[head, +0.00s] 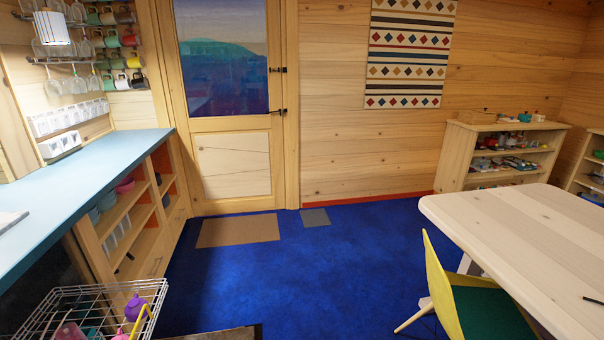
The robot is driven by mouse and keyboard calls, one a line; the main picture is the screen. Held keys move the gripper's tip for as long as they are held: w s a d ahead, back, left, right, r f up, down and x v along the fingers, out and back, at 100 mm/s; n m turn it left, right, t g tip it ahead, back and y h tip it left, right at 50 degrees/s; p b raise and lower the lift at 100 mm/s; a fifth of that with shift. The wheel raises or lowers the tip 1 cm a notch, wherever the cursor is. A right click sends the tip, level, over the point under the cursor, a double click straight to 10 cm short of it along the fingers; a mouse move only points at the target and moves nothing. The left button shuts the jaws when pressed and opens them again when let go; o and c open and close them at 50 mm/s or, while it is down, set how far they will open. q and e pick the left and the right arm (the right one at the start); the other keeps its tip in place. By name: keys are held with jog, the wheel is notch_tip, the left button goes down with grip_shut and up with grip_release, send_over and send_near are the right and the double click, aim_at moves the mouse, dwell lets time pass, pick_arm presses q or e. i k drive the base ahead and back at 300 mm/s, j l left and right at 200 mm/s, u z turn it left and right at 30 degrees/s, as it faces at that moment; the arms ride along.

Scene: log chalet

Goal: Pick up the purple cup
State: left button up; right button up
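A small purple object (136,308) with a narrow top sits at the right side of a wire basket (40,304) at the lower left. It may be the purple cup, but its shape is too small to be sure. Basket wires pass in front of its lower part. A pink item (121,335) is just below it, cut by the bottom edge. Several mugs in mixed colours hang on a wall rack at the upper left; I cannot make out a clearly purple one there. Neither of my grippers is in view.
A blue-topped counter (75,190) with open shelves runs along the left. A pale wood table (520,215) and a yellow chair (446,292) stand at the right. Blue carpet (300,270) lies open between them, up to a closed door (230,165) with a brown mat.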

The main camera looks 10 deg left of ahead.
aim_at(132, 311)
jog(key=u, duration=1.6)
jog(key=k+j, duration=0.05)
